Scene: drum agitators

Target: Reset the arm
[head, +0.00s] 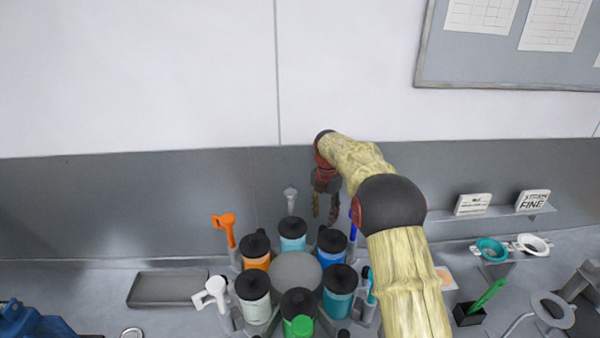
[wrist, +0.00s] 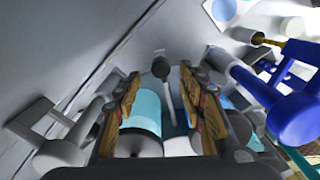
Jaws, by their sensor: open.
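My arm reaches up from the lower right in the head view and bends over toward the back wall. My gripper (head: 325,205) points down above the back of a ring of capped drums, near the light blue drum (head: 293,234) and the blue drum (head: 331,246). In the wrist view my gripper (wrist: 160,105) is open, with its two fingers apart and nothing between them. Beyond the fingers lies a light blue drum, below a dark knob on a grey rod (wrist: 163,75). A blue agitator handle (wrist: 290,110) is close on the right.
The ring also holds an orange drum (head: 256,251), a pale drum (head: 253,298) and a teal drum (head: 339,290). An orange agitator (head: 227,230) and a white one (head: 216,292) stand at left. A grey tray (head: 168,288) lies further left. The wall (head: 130,200) is close behind.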

